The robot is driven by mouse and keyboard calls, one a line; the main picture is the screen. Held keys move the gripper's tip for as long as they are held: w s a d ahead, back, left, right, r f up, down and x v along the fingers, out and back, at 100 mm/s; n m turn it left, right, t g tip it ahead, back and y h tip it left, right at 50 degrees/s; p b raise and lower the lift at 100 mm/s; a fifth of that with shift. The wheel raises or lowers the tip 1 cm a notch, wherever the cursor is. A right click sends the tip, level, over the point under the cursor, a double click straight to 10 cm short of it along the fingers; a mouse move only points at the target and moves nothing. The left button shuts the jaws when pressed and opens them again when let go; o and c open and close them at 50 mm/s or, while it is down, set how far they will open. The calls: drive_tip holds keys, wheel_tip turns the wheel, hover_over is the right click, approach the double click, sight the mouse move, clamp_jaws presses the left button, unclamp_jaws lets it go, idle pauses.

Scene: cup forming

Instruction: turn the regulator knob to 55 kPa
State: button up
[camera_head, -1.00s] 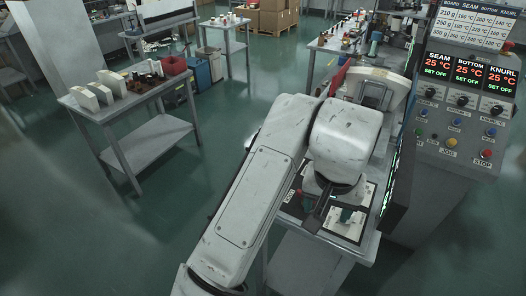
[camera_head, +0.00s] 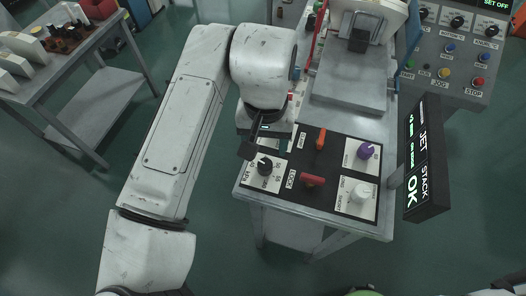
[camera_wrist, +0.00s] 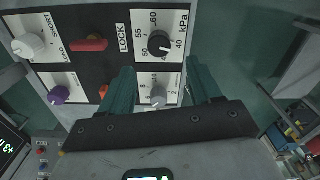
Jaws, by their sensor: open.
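The regulator knob (camera_head: 264,166) is black and sits at the left front corner of the black control panel (camera_head: 328,162). In the wrist view the knob (camera_wrist: 159,43) stands on a white kPa plate (camera_wrist: 177,20) marked 40, 50, 55 and 60. A pale mark on the knob seems to face the 40 side, but it is small. My gripper (camera_wrist: 162,74) is open and empty, its dark green fingers apart. The knob lies beyond the fingertips, and I see no contact. In the head view my gripper (camera_head: 247,148) hangs just behind the knob.
A grey knob (camera_wrist: 158,95) shows between the fingers. The panel also carries a red LOCK lever (camera_head: 312,180), an orange lever (camera_head: 321,138), a purple knob (camera_head: 366,151) and a white knob (camera_head: 360,192). A display (camera_head: 424,165) reading OK stands at the right.

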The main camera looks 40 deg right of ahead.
sight(265, 163)
wheel_tip(265, 163, down, 7)
drive_tip(key=shift+f+p, duration=0.1)
drive_tip(key=shift+p, duration=0.3)
drive_tip(key=shift+c, duration=0.2)
drive_tip(key=c, duration=1)
